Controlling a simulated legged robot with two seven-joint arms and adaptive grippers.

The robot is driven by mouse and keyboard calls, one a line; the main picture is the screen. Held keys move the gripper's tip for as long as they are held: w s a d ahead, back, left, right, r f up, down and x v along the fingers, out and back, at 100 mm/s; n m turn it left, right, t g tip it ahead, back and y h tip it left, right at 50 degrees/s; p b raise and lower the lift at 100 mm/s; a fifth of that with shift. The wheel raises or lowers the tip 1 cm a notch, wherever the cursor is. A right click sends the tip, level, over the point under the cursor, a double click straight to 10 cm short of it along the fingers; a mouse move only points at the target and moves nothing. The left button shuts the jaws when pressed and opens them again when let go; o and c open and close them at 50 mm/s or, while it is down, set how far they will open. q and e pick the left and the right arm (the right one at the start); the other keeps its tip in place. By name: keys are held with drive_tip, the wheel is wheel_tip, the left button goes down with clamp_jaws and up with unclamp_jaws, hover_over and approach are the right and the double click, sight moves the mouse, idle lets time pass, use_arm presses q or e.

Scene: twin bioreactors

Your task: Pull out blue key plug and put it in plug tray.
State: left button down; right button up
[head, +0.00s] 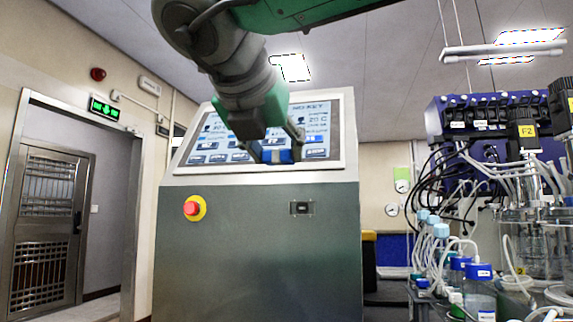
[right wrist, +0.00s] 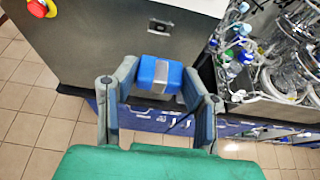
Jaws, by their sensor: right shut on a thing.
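The blue key plug (head: 278,156) is between the fingers of my right gripper (head: 280,148), in front of the console screen in the head view. In the right wrist view the blue plug (right wrist: 160,73), with a grey band across it, is gripped by both fingers of my right gripper (right wrist: 158,80). It is held clear of the console. A small dark socket (head: 301,208) is on the console front, below and right of the plug; it also shows in the right wrist view (right wrist: 160,27). I cannot make out the plug tray. My left gripper is not in view.
The grey-green console (head: 255,250) has a red emergency button (head: 191,208) and a tilted screen (head: 210,145). At the right stand blue-capped bottles (head: 478,285), tubing and glass vessels. In the wrist view, a blue strip (right wrist: 145,122) lies below the gripper, above tiled floor.

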drive_tip(key=s+a+b, duration=0.2)
drive_tip(key=s+a, duration=0.1)
drive_tip(key=s, duration=0.7)
idle(0.9)
drive_tip(key=shift+a, duration=0.15)
idle(0.4)
